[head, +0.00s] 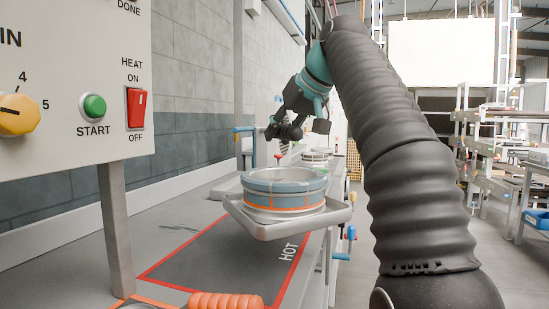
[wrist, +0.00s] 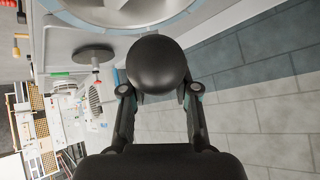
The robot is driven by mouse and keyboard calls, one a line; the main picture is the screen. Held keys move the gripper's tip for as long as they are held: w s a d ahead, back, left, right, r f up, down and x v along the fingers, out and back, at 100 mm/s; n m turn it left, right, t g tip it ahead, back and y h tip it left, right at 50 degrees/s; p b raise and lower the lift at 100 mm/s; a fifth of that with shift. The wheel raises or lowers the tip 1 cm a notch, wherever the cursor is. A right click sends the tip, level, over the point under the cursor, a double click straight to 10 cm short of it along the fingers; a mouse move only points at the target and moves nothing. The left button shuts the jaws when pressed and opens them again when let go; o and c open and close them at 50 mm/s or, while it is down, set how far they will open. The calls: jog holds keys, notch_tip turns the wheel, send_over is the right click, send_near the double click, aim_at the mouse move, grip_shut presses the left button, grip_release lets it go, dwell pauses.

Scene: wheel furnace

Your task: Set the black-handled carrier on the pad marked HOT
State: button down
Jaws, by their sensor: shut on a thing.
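The black-handled carrier (head: 250,222) is a light metal tray bearing a round blue-grey and silver ring-shaped part with orange lines (head: 285,190). In the head view it appears over the far part of the dark, red-edged pad marked HOT (head: 200,260), and it looks raised, though the gap is hard to judge. My gripper (head: 288,132) is behind and above the carrier. In the wrist view my gripper (wrist: 157,92) is shut on the black ball-shaped handle (wrist: 158,62). The round part (wrist: 130,12) shows at the top edge there. The pad does not show in the wrist view.
A control panel (head: 75,80) on a post (head: 117,230) stands at the left. An orange ribbed thing (head: 225,300) lies at the near edge of the pad. Another round metal part (head: 316,156) stands farther back on the bench. A wall (head: 190,80) runs along the left.

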jog(key=shift+w+a+f+b, duration=0.3)
jog(key=shift+w+a+f, duration=0.45)
jog(key=shift+a+f, duration=0.95)
jog(key=shift+w+a+f+b, duration=0.25)
jog(key=shift+w+a+f, duration=0.45)
jog(key=shift+a+f, duration=0.95)
jog(key=shift+w+a+f+b, duration=0.3)
jog(key=shift+w+a+f, duration=0.45)
jog(key=shift+a+f, duration=0.95)
jog(key=shift+d+f, duration=0.1)
jog(key=shift+f, duration=0.05)
jog(key=c, duration=0.9)
grip_release()
jog(key=shift+f, duration=0.15)
jog(key=shift+o, duration=0.2)
jog(key=p+v, duration=0.1)
jog(key=v, duration=1.1)
jog(key=shift+p, duration=0.35)
